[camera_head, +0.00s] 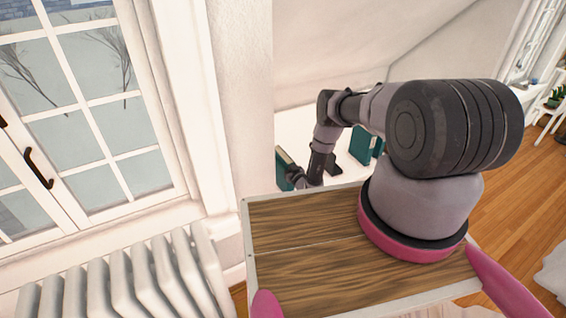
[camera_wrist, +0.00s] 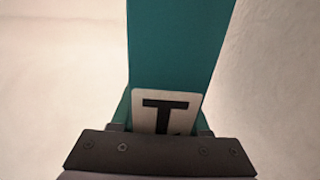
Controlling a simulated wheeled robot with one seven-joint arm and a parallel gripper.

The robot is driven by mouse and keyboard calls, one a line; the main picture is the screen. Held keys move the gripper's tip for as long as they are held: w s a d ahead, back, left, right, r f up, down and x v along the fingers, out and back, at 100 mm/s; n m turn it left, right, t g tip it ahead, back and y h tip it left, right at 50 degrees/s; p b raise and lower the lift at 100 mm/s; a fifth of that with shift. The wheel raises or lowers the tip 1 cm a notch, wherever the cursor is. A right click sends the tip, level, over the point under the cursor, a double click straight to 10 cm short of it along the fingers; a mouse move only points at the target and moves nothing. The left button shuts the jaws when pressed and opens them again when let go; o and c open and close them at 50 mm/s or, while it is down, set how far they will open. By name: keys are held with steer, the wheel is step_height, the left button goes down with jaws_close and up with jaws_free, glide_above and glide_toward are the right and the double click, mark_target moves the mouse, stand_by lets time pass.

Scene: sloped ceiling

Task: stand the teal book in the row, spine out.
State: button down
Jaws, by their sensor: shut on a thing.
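A teal book (camera_wrist: 176,45) fills the middle of the wrist view, with a white label bearing a black "T" near my gripper (camera_wrist: 160,128). My gripper is shut on this book, one finger on each side of the label. In the head view the held book (camera_head: 286,163) shows at the far end of my arm, tilted, with my gripper (camera_head: 296,180) against it. More teal book shapes (camera_head: 362,144) stand upright on a white surface to the right of it. My arm partly hides them, so the full row cannot be made out.
A dark object (camera_head: 335,165) sits there beside my wrist. A white radiator (camera_head: 140,275) and a window (camera_head: 80,110) are at left.

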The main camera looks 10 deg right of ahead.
steer(key=c, duration=0.7)
jaws_free()
steer(key=shift+f, duration=0.1)
steer(key=o, duration=0.3)
steer(key=v, duration=1.2)
steer(key=shift+s, duration=0.1)
